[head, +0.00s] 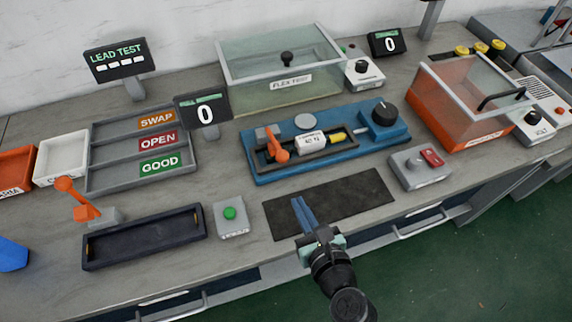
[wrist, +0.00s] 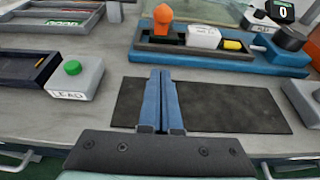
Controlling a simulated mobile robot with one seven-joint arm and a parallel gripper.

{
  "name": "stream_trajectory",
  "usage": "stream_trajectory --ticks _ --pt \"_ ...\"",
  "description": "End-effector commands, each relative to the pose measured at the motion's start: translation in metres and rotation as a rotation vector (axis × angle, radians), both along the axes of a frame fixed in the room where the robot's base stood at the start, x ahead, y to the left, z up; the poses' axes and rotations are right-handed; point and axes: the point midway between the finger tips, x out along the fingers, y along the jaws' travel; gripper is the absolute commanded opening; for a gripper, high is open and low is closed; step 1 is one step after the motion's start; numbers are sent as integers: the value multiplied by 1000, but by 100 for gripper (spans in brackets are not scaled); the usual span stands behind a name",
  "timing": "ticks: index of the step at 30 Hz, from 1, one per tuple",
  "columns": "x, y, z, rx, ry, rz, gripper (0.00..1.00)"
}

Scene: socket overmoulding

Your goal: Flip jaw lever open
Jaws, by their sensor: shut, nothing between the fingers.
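An orange lever (head: 277,144) stands at the left end of the blue fixture (head: 262,172); it also shows in the wrist view (wrist: 166,22). A second orange lever (head: 74,192) leans up to the left from a grey block (head: 104,217) at the dark tray (head: 145,238). I cannot tell from the pictures which is the jaw lever. My gripper (head: 300,201) is shut and empty, its blue fingers over the dark mat (head: 340,204), in front of the blue fixture and apart from both levers. The fingers also show in the wrist view (wrist: 161,76).
A grey box with a green button (head: 230,213) stands left of the mat. A grey box with a red switch (head: 420,165) stands to its right. A white labelled block (head: 312,142) sits in the blue fixture. Clear-lidded testers, the flex one (head: 280,95) and an orange one (head: 455,110), stand behind.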

Motion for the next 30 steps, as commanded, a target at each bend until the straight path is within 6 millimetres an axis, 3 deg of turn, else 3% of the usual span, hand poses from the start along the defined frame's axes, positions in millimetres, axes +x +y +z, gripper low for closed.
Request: stream_trajectory --ticks 8,20,24,30 --pt "18 5 -6 -1 -2 2 0" --pt "92 30 -34 -5 -3 3 0" --pt "91 29 -6 -3 -3 0 0" --pt "90 29 7 -3 -2 0 0"
